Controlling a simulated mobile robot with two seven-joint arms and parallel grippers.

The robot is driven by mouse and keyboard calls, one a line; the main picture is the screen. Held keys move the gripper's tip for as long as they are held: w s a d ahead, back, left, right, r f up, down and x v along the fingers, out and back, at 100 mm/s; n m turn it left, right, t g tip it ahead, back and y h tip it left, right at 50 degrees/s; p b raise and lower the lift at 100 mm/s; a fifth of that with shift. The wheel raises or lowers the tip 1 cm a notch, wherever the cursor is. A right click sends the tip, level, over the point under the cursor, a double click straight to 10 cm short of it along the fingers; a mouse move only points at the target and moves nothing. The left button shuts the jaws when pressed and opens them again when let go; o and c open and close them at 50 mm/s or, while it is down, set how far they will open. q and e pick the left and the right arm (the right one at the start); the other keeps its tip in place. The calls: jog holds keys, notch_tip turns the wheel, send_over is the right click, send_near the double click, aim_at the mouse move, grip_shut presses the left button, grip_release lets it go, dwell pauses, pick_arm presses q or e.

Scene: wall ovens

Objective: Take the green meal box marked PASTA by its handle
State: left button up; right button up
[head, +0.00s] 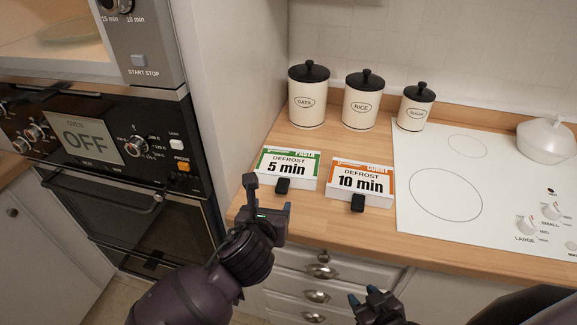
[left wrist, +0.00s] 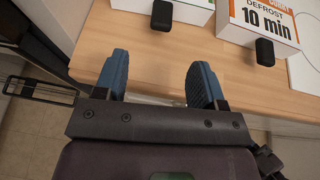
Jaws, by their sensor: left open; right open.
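The green and white meal box marked PASTA (head: 288,161), labelled DEFROST 5 min, lies on the wooden counter with its black handle (head: 282,186) at the front edge. The handle also shows in the left wrist view (left wrist: 162,15). My left gripper (head: 268,206) is open and empty, in front of the box and close to the handle but apart from it. In the left wrist view its blue fingertips (left wrist: 158,78) are spread, with the handle beyond them. My right gripper (head: 375,300) is open and empty, low in front of the drawers.
An orange box marked CURRY (head: 360,180) with a black handle lies just right of the PASTA box. OATS (head: 306,105), RICE (head: 362,104) and SUGAR (head: 414,110) canisters stand behind. A white hob (head: 480,200) is at right; wall ovens (head: 85,140) are at left.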

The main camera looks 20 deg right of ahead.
aim_at(281, 191)
pick_arm(q)
jog(key=x, duration=0.4)
jog(key=shift+w+d+f+b, duration=0.1)
jog(key=shift+d+b, duration=0.05)
jog(key=shift+b, duration=0.2)
jog(key=shift+w+d+f, duration=0.2)
jog(key=shift+w+d, duration=0.15)
jog(key=shift+w, duration=0.25)
jog(key=shift+w+d+f, duration=0.1)
jog(key=shift+w+f, duration=0.05)
jog(key=shift+w, duration=0.05)
jog(key=b+x, duration=0.1)
jog(key=x, duration=0.2)
jog(key=shift+d+f, duration=0.1)
jog(key=shift+f, duration=0.1)
jog(key=shift+w+d+f, duration=0.1)
jog(key=shift+w+d, duration=0.1)
jog(key=shift+w, duration=0.3)
jog(key=c, duration=1.1)
jog(key=shift+d, duration=0.1)
grip_shut()
pick_arm(e)
jog(key=shift+w+a+f, duration=0.1)
jog(key=shift+w+f, duration=0.25)
jog(key=shift+f, duration=0.45)
